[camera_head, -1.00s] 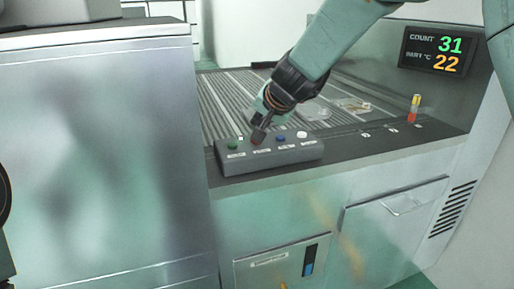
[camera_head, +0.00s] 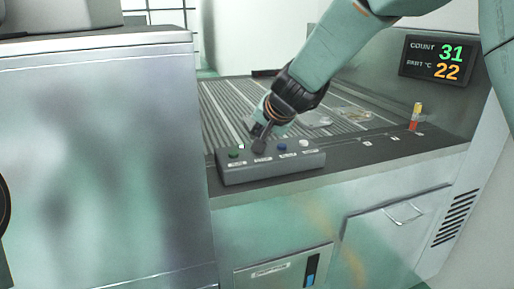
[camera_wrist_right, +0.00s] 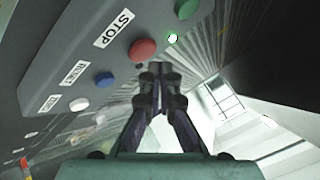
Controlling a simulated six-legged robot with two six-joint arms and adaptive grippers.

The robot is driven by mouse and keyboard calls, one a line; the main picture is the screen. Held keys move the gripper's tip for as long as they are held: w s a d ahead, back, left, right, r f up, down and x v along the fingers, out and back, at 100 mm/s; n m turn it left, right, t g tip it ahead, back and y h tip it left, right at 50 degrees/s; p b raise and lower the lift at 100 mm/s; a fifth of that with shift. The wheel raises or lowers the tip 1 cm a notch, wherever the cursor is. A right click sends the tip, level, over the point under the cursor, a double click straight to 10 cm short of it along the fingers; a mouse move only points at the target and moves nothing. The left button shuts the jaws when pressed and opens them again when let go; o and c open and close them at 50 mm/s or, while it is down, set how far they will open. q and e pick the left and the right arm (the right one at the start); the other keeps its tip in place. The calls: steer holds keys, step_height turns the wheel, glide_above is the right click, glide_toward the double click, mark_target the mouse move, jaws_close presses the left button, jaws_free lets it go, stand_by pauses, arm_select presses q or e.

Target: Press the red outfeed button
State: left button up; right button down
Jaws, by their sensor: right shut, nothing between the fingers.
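The red button (camera_wrist_right: 142,50), labelled STOP, is a domed cap on a grey button box (camera_head: 275,171). It shows clearly in the right wrist view; in the head view the fingertips cover its place. My right gripper (camera_head: 260,143) is shut and empty, pointing down at the box between the green button (camera_head: 235,153) and the blue button (camera_head: 282,147). In the right wrist view the closed fingertips (camera_wrist_right: 160,70) appear just beside and below the red button. I cannot tell whether they touch it. My left gripper is not in view.
A white button (camera_head: 304,143) sits right of the blue one. Behind the box is a ribbed conveyor (camera_head: 225,103). A red and yellow signal light (camera_head: 415,117) stands at the right, below a count display (camera_head: 435,58). A tall metal cabinet (camera_head: 105,170) stands at the left.

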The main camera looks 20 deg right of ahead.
steer(key=shift+s+d+r, duration=0.1)
steer(key=shift+s, duration=0.1)
steer(key=shift+w, duration=0.1)
steer(key=shift+w+f, duration=0.1)
steer(key=shift+f, duration=0.2)
steer(key=shift+f+b, duration=0.2)
steer(key=shift+b, duration=0.35)
steer(key=shift+f, duration=0.1)
